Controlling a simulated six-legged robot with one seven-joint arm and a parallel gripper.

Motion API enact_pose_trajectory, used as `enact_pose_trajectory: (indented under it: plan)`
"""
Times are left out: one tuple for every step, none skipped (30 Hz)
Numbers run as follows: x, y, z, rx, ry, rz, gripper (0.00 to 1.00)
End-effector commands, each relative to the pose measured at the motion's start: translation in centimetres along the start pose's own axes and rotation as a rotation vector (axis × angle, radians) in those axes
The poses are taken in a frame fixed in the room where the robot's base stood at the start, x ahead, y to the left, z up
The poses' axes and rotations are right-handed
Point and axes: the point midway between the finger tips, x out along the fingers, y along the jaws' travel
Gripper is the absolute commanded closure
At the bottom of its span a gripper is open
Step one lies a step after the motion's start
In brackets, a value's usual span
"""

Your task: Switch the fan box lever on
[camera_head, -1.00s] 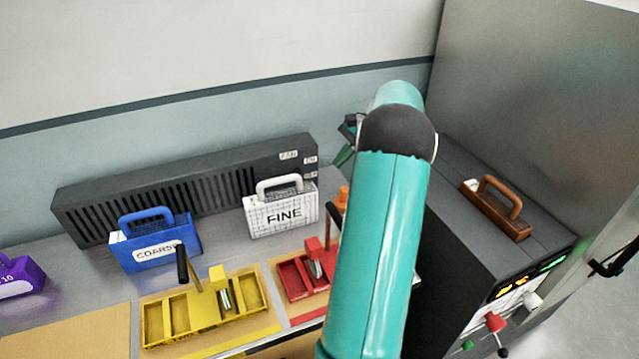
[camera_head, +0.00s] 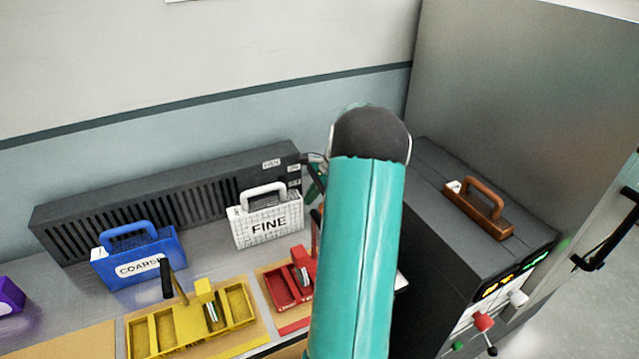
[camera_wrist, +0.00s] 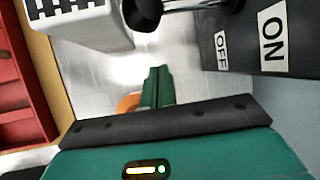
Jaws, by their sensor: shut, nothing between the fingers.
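The fan box (camera_head: 170,195) is a long dark vented box against the wall, with small white labels at its right end. In the wrist view, the fan box end (camera_wrist: 245,65) carries OFF and ON labels. Its lever, with a round black knob (camera_wrist: 142,14), juts out at the top of that view, on the OFF label's side. My gripper's green fingers (camera_wrist: 157,72) are shut and empty, pointing toward the knob with a gap between. In the head view, my gripper (camera_head: 316,183) is mostly hidden behind my teal arm, beside the box's right end.
A white FINE case (camera_head: 268,228) stands before the fan box, close to my gripper. A blue COARSE case (camera_head: 138,268) is farther left. Yellow (camera_head: 190,325) and red (camera_head: 283,290) trays lie in front. A dark machine (camera_head: 425,220) with a brown-handled block stands right.

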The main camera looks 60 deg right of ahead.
Motion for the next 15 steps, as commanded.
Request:
enact_pose_trajectory:
  plan:
    - [-0.7, -0.1, 1.1, -0.004, 0.002, -0.003, 1.0]
    - [-0.8, -0.1, 1.6, -0.003, 0.002, -0.002, 1.0]
    - [-1.1, -0.1, 2.1, -0.003, 0.002, -0.002, 1.0]
    - [-1.1, -0.1, 2.5, -0.003, 0.001, -0.002, 1.0]
    - [-1.2, 0.0, 2.7, -0.002, 0.001, -0.001, 1.0]
    - [-1.4, 0.0, 3.1, -0.002, 0.001, -0.002, 1.0]
    - [-1.4, 0.0, 3.3, -0.001, 0.001, -0.002, 1.0]
    - [-1.5, -0.1, 3.5, -0.001, 0.001, -0.002, 1.0]
    - [-1.5, -0.1, 3.6, -0.001, 0.0, -0.001, 1.0]
    - [-1.5, 0.0, 3.7, -0.001, 0.0, -0.001, 1.0]
    - [-1.6, 0.0, 3.7, -0.001, 0.0, -0.001, 1.0]
    - [-1.6, 0.0, 3.8, -0.001, 0.0, -0.001, 1.0]
    - [-1.6, 0.0, 3.8, -0.001, 0.0, -0.001, 1.0]
    - [-1.6, 0.0, 3.8, -0.001, 0.0, -0.001, 1.0]
    - [-1.6, 0.0, 3.8, -0.001, 0.0, -0.001, 1.0]
